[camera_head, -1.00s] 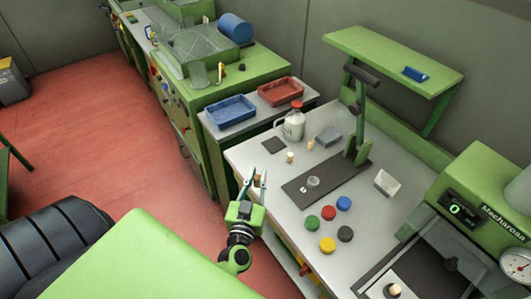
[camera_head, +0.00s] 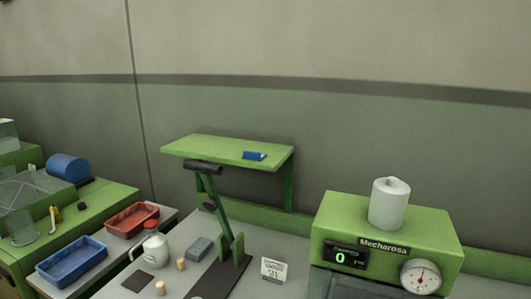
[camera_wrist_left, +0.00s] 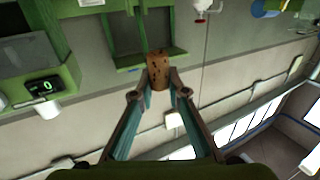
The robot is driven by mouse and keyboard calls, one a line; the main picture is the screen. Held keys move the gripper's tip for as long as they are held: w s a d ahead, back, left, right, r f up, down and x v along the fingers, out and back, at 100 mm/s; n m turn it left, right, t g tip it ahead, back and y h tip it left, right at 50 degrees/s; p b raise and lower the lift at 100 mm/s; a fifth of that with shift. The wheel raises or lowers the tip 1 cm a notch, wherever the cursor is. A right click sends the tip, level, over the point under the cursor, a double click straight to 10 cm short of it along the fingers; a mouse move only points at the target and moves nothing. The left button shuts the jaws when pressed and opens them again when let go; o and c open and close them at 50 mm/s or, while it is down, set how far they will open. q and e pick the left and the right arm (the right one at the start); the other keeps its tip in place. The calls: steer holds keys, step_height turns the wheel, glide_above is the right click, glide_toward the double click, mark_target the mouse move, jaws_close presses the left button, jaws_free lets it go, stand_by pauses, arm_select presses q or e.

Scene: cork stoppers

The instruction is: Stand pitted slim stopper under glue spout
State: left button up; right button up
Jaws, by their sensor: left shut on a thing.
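My left gripper (camera_wrist_left: 160,84) is shut on a brown cork stopper (camera_wrist_left: 158,68) with dark pits, held between its fingertips in the left wrist view. The head view does not show this gripper. I cannot tell for certain which part is the glue spout. My right gripper is in neither view.
Two pale corks (camera_head: 181,264) (camera_head: 160,288) stand near the jug, with a grey block (camera_head: 199,247) beside them. Blue (camera_head: 71,262) and red (camera_head: 132,220) trays sit left. A green shelf (camera_head: 228,150) overhangs the bench. A green machine (camera_head: 385,232) stands right.

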arm_select(q)
steer(key=shift+s+d+r+h+b, duration=0.35)
steer(key=shift+s+d+r, duration=0.1)
steer(key=shift+s, duration=0.15)
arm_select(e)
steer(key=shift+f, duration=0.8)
arm_select(q)
steer(key=shift+f, duration=0.1)
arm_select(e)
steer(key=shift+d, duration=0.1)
arm_select(q)
steer(key=w+a+f+n+g+y+p, duration=0.1)
steer(key=w+a+f+n+y+p, duration=0.1)
steer(key=w+a+n+y+p, duration=0.2)
steer(key=w+a+y+p, duration=0.3)
steer(key=w+a+p, duration=0.4)
steer(key=a+p, duration=0.2)
steer(key=shift+p, duration=0.75)
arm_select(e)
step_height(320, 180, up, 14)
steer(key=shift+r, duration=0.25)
